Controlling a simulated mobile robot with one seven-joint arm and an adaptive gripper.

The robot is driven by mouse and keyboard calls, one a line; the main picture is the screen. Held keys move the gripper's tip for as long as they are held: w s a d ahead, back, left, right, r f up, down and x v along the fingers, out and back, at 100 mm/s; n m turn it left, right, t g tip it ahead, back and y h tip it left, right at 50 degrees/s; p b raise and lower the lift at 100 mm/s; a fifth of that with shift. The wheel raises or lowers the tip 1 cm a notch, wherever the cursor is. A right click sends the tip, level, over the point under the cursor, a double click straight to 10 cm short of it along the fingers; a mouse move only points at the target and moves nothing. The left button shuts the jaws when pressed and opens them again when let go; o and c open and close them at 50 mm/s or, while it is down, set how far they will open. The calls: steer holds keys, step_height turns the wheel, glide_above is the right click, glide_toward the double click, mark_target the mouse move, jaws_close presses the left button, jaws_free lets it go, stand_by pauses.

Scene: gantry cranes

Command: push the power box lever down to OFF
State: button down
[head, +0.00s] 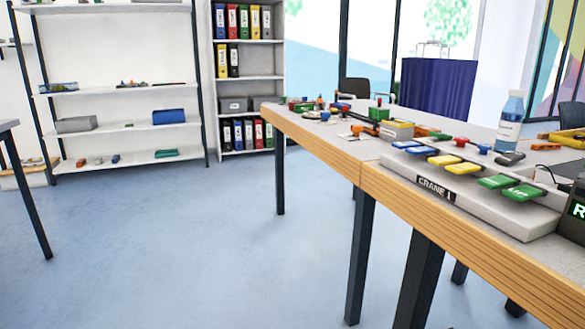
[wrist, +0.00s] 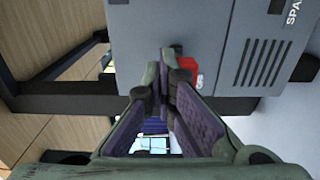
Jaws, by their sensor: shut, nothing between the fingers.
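The grey power box (wrist: 222,45) fills the upper right of the wrist view, with vent slots and part of a label on its face. A small red part with white marking (wrist: 190,68), apparently the lever, shows at the box's lower edge in that view. My gripper (wrist: 166,72) is shut and empty, its fingertips right beside the red part and partly covering it. I cannot tell whether they touch it, nor the lever's position. The head view shows neither my gripper nor the power box.
In the head view, a long table (head: 320,142) carries the CRANE I panel (head: 475,200) with blue, yellow and green keys, a bottle (head: 510,120) and small parts. Shelves (head: 120,93) stand behind. The blue floor (head: 190,240) at left is clear.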

steer(key=p+v, duration=0.2)
steer(key=v, duration=0.5)
steer(key=shift+f, duration=0.2)
stand_by(1.2)
